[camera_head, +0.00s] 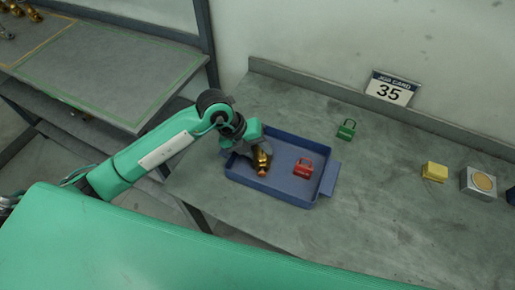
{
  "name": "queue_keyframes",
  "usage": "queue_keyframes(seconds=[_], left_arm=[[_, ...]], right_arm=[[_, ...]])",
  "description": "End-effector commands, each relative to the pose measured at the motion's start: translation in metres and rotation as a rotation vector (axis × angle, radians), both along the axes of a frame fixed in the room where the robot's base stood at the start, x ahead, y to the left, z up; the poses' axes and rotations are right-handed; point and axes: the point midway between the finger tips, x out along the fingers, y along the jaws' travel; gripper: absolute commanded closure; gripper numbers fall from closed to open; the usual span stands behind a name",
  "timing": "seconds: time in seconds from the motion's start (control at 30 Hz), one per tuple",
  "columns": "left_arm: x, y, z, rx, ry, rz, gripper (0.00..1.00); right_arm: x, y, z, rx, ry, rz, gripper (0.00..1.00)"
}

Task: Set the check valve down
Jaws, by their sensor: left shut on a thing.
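The check valve (263,165) is a small brass-coloured piece in the head view. It is at the left part of a blue tray (330,178), over or on the tray's floor; I cannot tell whether it touches the floor. My left gripper (257,153) reaches into the tray from the left and is shut on the check valve. The gripper hides part of the valve and the tray's left corner. My right gripper is not in view.
A red padlock (303,169) lies in the tray, right of the valve. On the grey table (380,215) are a green padlock (346,130), a yellow block (434,172) and a grey box (479,183). The front right tabletop is clear.

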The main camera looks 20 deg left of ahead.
Motion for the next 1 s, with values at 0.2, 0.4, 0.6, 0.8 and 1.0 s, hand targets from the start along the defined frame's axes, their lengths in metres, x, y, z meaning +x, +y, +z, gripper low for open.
queue_keyframes(seconds=[0.2,0.4,0.6,0.8,1.0], left_arm=[[0.000,0.000,-0.002,0.001,0.000,0.000,0.53],[0.000,0.000,-0.001,0.001,0.000,0.000,0.53],[-0.001,0.009,0.015,0.003,-0.003,0.000,0.53],[-0.006,0.031,0.052,0.004,-0.006,0.000,0.53],[-0.011,0.049,0.086,0.002,-0.004,0.001,0.53]], right_arm=[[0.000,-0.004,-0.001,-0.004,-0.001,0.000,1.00],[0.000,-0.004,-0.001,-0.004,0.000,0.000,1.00],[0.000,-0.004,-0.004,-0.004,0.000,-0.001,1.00],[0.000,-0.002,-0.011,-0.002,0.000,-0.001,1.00],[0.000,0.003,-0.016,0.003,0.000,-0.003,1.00]])
